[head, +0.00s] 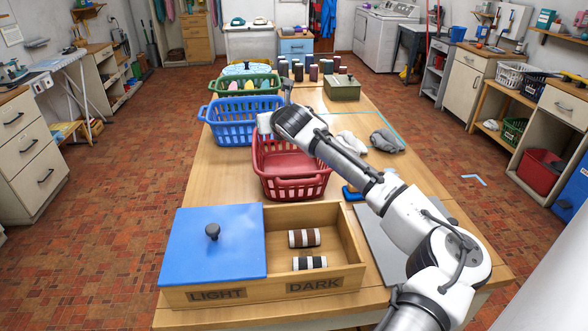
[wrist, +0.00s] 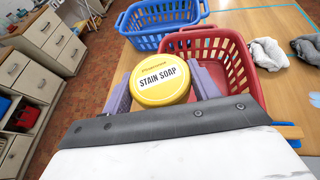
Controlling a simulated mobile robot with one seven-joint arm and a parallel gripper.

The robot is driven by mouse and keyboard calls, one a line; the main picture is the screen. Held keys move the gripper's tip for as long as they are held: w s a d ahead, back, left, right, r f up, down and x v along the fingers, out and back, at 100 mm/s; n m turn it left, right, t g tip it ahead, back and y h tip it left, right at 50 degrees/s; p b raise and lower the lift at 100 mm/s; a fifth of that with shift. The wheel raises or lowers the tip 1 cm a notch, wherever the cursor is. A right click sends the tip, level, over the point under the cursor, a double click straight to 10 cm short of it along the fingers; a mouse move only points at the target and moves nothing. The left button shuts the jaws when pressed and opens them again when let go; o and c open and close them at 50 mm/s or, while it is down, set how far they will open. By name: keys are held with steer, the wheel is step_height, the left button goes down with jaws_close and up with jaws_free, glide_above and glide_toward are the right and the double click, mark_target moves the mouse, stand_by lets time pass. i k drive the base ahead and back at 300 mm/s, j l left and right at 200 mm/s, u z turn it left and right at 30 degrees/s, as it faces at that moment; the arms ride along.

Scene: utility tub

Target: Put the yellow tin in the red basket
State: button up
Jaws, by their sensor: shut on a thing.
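The yellow tin (wrist: 160,84), a round tin labelled "STAIN SOAP", is held between the two fingers of my gripper (wrist: 163,88) in the wrist view. I cannot make the tin out in the head view. My gripper (head: 266,123) is there above the far left edge of the red basket (head: 294,187). The red basket stands on the table and looks empty where I can see inside. In the wrist view the red basket (wrist: 246,62) lies behind and to the right of the tin; my gripper and the tin hide part of it.
A blue basket (head: 232,112) stands just behind and left of the red one, with a green basket (head: 232,83) beyond. Grey cloths (head: 386,141) lie to the right. In front are a wooden two-part box (head: 350,245) and its blue lid (head: 190,255).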

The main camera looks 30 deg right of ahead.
mark_target(299, 168)
steer(key=i+l, duration=0.2)
steer(key=l, duration=0.15)
steer(key=i+l, duration=0.2)
steer(key=l, duration=0.15)
steer(key=i+j, duration=0.55)
steer(key=j+u, duration=0.05)
